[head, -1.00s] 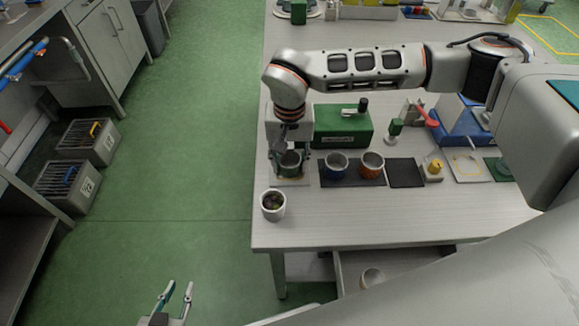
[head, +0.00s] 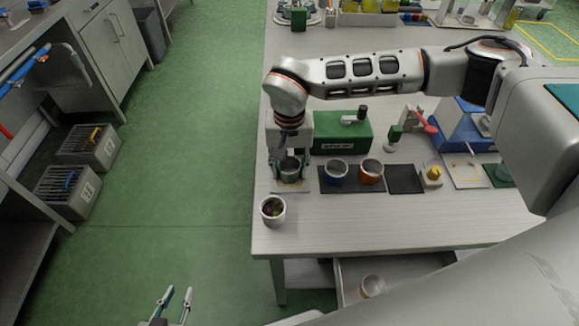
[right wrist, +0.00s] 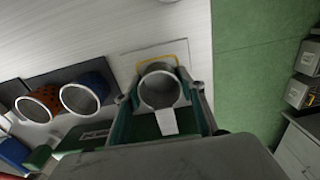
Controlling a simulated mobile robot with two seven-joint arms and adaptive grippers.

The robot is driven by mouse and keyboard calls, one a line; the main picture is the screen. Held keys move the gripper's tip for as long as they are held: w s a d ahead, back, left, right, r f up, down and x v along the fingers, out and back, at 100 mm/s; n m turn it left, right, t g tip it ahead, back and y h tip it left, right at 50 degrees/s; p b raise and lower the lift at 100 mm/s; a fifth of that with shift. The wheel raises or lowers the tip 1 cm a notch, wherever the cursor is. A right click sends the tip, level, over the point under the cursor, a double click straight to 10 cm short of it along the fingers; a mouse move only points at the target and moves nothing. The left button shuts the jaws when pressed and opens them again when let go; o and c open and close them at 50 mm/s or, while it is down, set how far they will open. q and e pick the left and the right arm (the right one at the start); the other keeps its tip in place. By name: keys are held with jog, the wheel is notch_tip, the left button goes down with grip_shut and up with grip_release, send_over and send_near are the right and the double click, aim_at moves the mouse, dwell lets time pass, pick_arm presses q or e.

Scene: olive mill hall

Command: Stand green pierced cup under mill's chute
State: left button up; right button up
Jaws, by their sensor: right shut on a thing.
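The green pierced cup (head: 290,168) stands upright at the front of the mill (head: 343,134), at the near left of the table. In the right wrist view its round rim and grey inside (right wrist: 158,88) show, with the pale chute (right wrist: 166,121) at the rim; its outer wall is mostly hidden. My right gripper (head: 289,163) is shut on the cup, one finger on each side. The cup is over a pale plate (head: 291,186) with a yellow outline; I cannot tell whether it touches it. My left gripper (head: 176,294) is open and empty, left of the table over the floor.
A blue cup (head: 334,175) and an orange cup (head: 370,174) stand on dark mats right of the mill's front. A white cup (head: 272,212) with dark contents stands at the near left table corner. The near table strip is otherwise clear.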

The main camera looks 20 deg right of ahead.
jog(key=o, duration=1.3)
notch_tip(320, 180, up, 8)
jog(key=s+p, duration=0.1)
jog(key=p, duration=0.4)
jog(key=shift+a+f, duration=0.15)
jog(key=shift+f, duration=0.1)
